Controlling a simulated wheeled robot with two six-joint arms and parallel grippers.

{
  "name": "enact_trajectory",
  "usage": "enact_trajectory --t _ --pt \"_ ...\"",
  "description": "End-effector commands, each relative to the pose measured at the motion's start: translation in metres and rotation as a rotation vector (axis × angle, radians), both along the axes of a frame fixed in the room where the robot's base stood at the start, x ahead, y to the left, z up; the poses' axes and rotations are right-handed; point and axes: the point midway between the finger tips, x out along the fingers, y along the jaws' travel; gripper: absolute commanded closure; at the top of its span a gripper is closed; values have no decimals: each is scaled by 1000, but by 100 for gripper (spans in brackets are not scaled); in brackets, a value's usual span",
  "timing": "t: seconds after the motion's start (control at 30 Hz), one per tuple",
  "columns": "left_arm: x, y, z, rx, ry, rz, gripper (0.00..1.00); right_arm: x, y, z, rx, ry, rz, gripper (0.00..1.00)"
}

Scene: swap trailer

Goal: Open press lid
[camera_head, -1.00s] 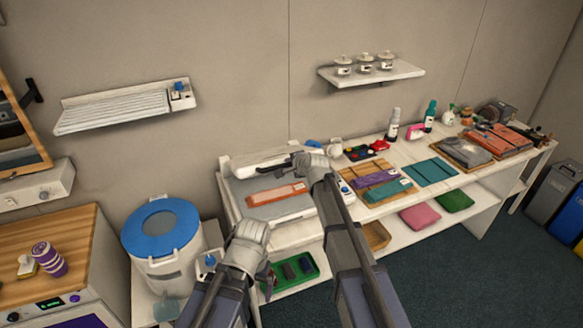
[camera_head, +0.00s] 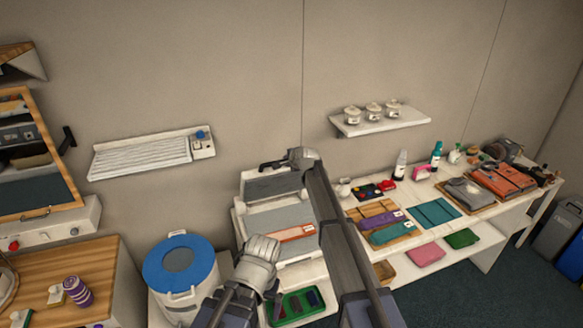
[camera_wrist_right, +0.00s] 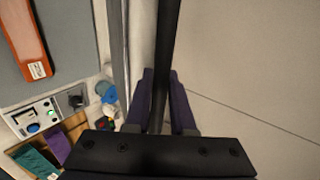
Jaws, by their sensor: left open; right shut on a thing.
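The press (camera_head: 280,218) stands at the left end of the white table. Its lid (camera_head: 272,186) is raised and tilted up at the back, leaving the grey bed in view. An orange folded piece (camera_head: 298,233) lies on the bed; it also shows in the right wrist view (camera_wrist_right: 24,40). My right gripper (camera_head: 270,164) is at the lid's upper edge, shut on the dark handle bar (camera_wrist_right: 166,50), which runs between its fingers in the right wrist view. My left gripper (camera_head: 273,287) is open and low in front of the press; its fingers are hard to make out.
A white drum with a blue rim (camera_head: 180,262) stands left of the press. Folded cloths on boards (camera_head: 378,218), bottles and small items fill the table to the right. A wall shelf with jars (camera_head: 380,122) hangs above. The wall is close behind the lid.

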Motion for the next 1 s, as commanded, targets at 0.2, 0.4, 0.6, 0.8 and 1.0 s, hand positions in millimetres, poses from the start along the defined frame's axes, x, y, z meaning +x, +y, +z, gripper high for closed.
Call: enact_trajectory --t 0.2,0.4,0.6,0.8,1.0 --pt "0 0 10 -1 0 6 0 15 4 10 -1 -1 1 100" --pt "0 0 11 -1 0 7 0 17 5 11 -2 -2 0 100" --pt "0 0 11 -1 0 7 0 16 5 11 -2 -2 0 100" --pt "0 0 11 -1 0 7 0 16 5 11 -1 -1 0 63" --pt "0 0 11 -1 0 7 0 16 5 11 -1 0 0 48"
